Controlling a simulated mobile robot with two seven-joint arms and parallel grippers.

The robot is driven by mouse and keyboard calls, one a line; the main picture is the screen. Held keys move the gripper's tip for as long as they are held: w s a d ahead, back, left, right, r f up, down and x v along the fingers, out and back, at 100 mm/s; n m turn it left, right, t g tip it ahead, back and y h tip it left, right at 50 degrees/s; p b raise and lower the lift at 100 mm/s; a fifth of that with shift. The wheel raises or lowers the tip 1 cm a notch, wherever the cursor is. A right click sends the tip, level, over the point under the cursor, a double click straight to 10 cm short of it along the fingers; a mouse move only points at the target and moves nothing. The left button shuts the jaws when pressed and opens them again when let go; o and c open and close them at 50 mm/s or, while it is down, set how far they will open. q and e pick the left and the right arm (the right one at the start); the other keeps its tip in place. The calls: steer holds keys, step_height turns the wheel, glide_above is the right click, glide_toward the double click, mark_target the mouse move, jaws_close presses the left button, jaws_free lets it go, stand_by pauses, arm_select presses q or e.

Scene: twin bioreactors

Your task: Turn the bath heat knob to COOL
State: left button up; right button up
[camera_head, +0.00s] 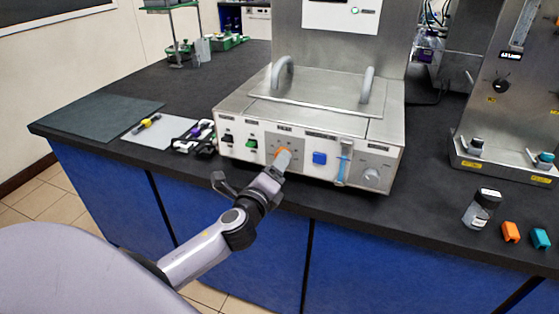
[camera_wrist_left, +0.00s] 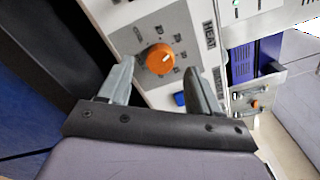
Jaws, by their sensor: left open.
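The orange bath heat knob (camera_head: 280,150) is on the front panel of the steel bath unit (camera_head: 325,135), partly hidden by my left gripper (camera_head: 283,161). In the left wrist view the round orange knob (camera_wrist_left: 160,59) shows between the two grey fingers of my left gripper (camera_wrist_left: 161,76), with small printed marks around it and a label that seems to read HEAT. The fingers are open, one to each side of the knob, and I see no clear contact. The knob's exact setting is too small to read. My right gripper is not in view.
A blue button (camera_head: 319,158), a green switch (camera_head: 251,143) and a grey dial (camera_head: 371,175) share the panel. A small jar (camera_head: 482,209), an orange block (camera_head: 511,232) and a teal block (camera_head: 540,238) stand on the dark bench at right. The bench's front edge lies below the panel.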

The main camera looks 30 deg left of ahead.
arm_select(q)
steer(key=shift+x, duration=1.25)
steer(key=c, duration=1)
steer(key=shift+c, duration=0.2)
steer(key=shift+f+n, duration=0.1)
steer(key=shift+n, duration=0.2)
steer(key=n, duration=1.7)
steer(key=shift+n, duration=0.3)
